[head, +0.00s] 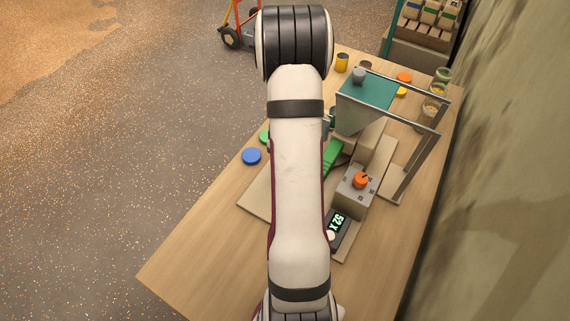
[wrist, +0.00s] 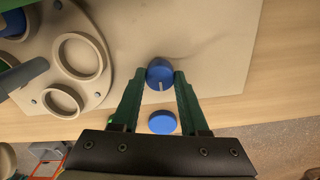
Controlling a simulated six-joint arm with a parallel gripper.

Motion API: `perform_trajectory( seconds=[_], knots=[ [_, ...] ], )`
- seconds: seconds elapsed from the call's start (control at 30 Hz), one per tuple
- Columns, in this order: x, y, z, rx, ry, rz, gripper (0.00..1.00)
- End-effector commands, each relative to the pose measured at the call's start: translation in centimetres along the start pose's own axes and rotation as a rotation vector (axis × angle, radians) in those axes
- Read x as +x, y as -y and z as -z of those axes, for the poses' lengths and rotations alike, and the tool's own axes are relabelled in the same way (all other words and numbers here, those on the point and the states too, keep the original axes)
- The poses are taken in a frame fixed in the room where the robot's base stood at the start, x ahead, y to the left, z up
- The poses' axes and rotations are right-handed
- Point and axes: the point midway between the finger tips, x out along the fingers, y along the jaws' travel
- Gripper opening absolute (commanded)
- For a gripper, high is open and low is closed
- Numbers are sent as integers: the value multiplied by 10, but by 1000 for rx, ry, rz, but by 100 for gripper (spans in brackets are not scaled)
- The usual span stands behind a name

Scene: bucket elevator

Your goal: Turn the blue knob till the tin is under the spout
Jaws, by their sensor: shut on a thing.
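The blue knob (wrist: 160,72), with a pale pointer line, stands on a beige base plate (wrist: 215,60) in the wrist view. My gripper (wrist: 161,77) has its two green fingers shut on the knob, one on each side. Left of it is a beige turntable with round ring holders (wrist: 80,55); the two nearest rings are empty. A blue round thing, perhaps the tin (wrist: 12,24), is cut off at the upper left. The teal-topped hopper (head: 368,90) stands in the head view. I cannot make out its spout, and my arm hides the knob and most of the turntable there.
A blue disc (head: 251,156) and a green disc (head: 264,136) lie near the table's left edge. A grey box with an orange dial (head: 361,180) and a lit display (head: 338,222) stand right of my arm. A metal frame (head: 415,165) stands further right. The table's front is clear.

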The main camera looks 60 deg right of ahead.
Motion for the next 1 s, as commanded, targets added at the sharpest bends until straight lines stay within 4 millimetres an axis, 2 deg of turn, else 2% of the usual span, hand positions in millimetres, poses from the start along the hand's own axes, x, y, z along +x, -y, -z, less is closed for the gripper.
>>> perform_trajectory(
  seconds=[0.4, 0.43, 0.57, 0.6, 0.87, 1.0],
  knots=[
    [0, 0, 0, -5, -1, -1, 0],
    [0, 0, 0, -5, -1, -1, 47],
    [0, 0, 0, -5, -1, -1, 71],
    [0, 0, 0, -5, -1, -1, 74],
    [-1, 0, 0, -5, -1, -1, 74],
    [-19, -1, 1, -3, -4, -3, 74]
  ],
)
